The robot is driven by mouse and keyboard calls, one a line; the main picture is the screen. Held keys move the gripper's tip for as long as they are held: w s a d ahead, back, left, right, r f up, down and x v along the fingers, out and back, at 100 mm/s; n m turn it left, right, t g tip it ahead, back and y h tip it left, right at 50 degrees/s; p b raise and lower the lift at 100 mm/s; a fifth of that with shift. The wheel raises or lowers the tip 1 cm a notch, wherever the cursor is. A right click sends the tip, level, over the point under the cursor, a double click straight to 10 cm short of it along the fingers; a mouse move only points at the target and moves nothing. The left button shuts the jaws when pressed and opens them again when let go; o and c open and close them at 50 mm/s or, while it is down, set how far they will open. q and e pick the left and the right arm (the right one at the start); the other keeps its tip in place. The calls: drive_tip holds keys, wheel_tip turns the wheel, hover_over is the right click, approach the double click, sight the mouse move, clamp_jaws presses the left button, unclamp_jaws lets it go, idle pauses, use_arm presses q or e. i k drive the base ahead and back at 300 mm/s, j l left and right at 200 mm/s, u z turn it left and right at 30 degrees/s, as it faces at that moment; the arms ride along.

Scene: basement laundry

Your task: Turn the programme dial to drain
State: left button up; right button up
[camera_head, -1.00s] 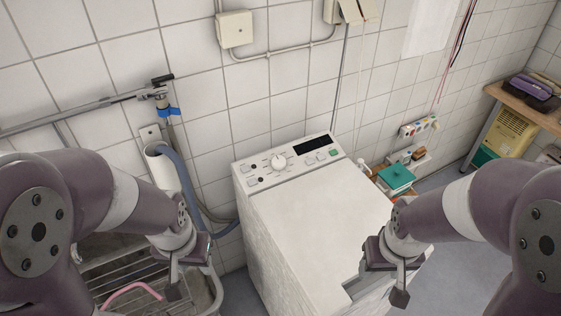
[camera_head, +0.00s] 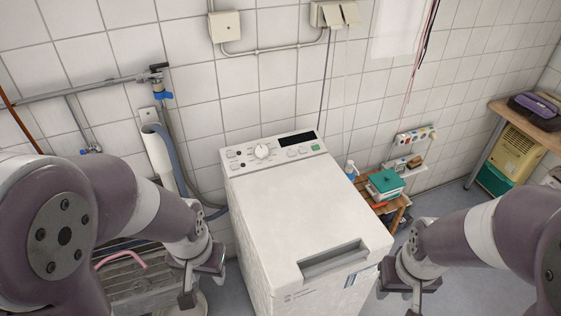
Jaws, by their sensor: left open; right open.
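The programme dial (camera_head: 262,151) is a white round knob on the control panel (camera_head: 290,147) at the back of the white top-loading washing machine (camera_head: 300,205). Its setting is too small to read. Small buttons lie left of the dial, and a dark display and more buttons lie right of it. My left gripper (camera_head: 187,290) is open and empty, left of the machine and in front of the dial. My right gripper (camera_head: 415,295) is open and empty, right of the machine's front. Both are well apart from the dial.
A sink with a metal rack (camera_head: 135,280) stands left of the machine. A grey hose (camera_head: 172,160) and pipes run along the tiled wall. A low wooden stand (camera_head: 395,203) with a teal box (camera_head: 385,182) stands at the right. The machine's lid is clear.

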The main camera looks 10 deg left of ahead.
sight(261, 152)
drive_tip(key=l+u, duration=0.3)
drive_tip(key=l, duration=1)
drive_tip(key=l+u, duration=0.25)
drive_tip(key=l, duration=1.05)
drive_tip(key=i+l+u, duration=0.15)
drive_tip(key=i+l, duration=0.25)
drive_tip(key=i+l+u, duration=0.2)
drive_tip(key=i+l, duration=0.15)
drive_tip(key=l, duration=0.15)
drive_tip(key=i+l+u, duration=0.15)
drive_tip(key=i+l, duration=0.15)
drive_tip(key=l, duration=0.2)
drive_tip(key=i+l, duration=0.15)
drive_tip(key=i, duration=0.35)
